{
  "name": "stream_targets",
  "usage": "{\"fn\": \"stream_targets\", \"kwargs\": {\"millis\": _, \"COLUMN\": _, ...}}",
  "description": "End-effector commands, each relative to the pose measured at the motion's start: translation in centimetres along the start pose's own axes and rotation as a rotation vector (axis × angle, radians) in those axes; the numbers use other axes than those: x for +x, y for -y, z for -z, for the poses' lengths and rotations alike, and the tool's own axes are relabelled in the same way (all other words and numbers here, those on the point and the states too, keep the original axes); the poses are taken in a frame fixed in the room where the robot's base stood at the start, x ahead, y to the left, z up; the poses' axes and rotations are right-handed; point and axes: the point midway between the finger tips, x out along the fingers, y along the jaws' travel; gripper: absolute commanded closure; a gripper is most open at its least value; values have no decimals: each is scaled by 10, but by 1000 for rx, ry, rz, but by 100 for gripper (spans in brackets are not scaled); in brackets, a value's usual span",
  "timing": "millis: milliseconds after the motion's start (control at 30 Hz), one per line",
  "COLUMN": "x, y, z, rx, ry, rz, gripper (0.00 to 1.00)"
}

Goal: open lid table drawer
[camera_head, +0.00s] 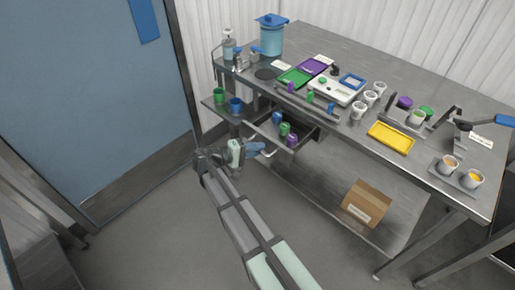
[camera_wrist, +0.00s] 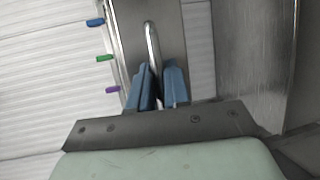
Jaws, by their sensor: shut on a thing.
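The lid table drawer (camera_head: 262,128) is pulled out from under the front of the metal table. Blue, green and purple lids or cups (camera_head: 285,129) lie inside it. My gripper (camera_head: 266,150) is low at the drawer's front, with its blue fingers reaching toward it. In the wrist view, the drawer's metal bar handle (camera_wrist: 151,42) runs down between the two blue fingers (camera_wrist: 158,88). The fingers are shut on the handle. The far part of the drawer is hidden under the tabletop.
The tabletop (camera_head: 425,95) carries a scale (camera_head: 335,91), a yellow tray (camera_head: 391,138), several cups and a blue-lidded container (camera_head: 271,35). Green and blue cups (camera_head: 228,101) stand on a side shelf left of the drawer. A cardboard box (camera_head: 367,203) sits on the lower shelf. Floor left of my arm is clear.

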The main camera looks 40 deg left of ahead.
Motion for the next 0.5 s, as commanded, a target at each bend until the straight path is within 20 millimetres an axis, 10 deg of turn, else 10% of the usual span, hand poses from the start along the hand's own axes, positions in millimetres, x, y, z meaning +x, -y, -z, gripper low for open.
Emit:
{"fn": "stream_targets", "kwargs": {"millis": 267, "x": 0, "y": 0, "z": 0, "rx": 0, "ry": 0, "rz": 0, "gripper": 62}}
{"fn": "stream_targets", "kwargs": {"millis": 500, "x": 0, "y": 0, "z": 0, "rx": 0, "ry": 0, "rz": 0, "gripper": 62}}
